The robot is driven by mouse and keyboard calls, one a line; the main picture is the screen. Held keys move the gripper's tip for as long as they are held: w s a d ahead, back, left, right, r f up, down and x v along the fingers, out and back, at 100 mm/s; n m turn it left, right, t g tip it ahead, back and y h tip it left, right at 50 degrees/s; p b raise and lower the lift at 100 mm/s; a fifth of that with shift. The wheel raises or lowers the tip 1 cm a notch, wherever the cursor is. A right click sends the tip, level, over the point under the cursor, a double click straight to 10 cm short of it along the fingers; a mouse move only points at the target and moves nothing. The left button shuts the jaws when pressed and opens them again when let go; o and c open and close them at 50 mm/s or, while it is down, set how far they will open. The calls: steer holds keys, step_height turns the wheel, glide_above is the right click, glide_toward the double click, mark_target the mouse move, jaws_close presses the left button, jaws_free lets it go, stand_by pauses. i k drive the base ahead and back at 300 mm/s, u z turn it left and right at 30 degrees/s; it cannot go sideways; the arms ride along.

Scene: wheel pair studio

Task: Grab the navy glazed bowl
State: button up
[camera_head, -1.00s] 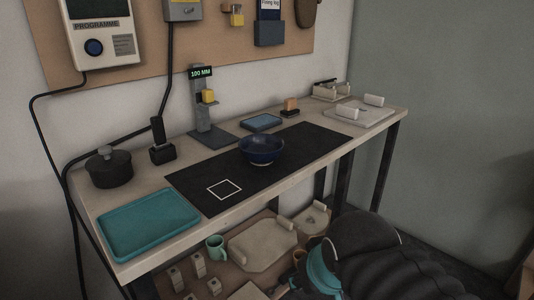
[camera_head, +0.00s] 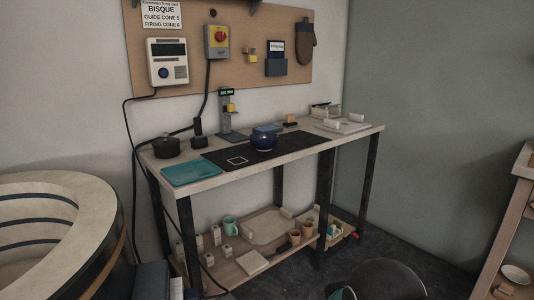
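The navy glazed bowl (camera_head: 264,142) stands upright on the black mat (camera_head: 222,158) on the workbench, right of a white square outline. My gripper's fingers are not visible. Nothing touches the bowl.
A large round kiln (camera_head: 50,235) stands at left, a wooden shelf (camera_head: 505,225) at right. Dark floor is open in front on the right.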

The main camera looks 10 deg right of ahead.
mark_target(264, 143)
steer(key=z, duration=0.85)
steer(key=i, duration=1.7)
steer(key=u, duration=0.8)
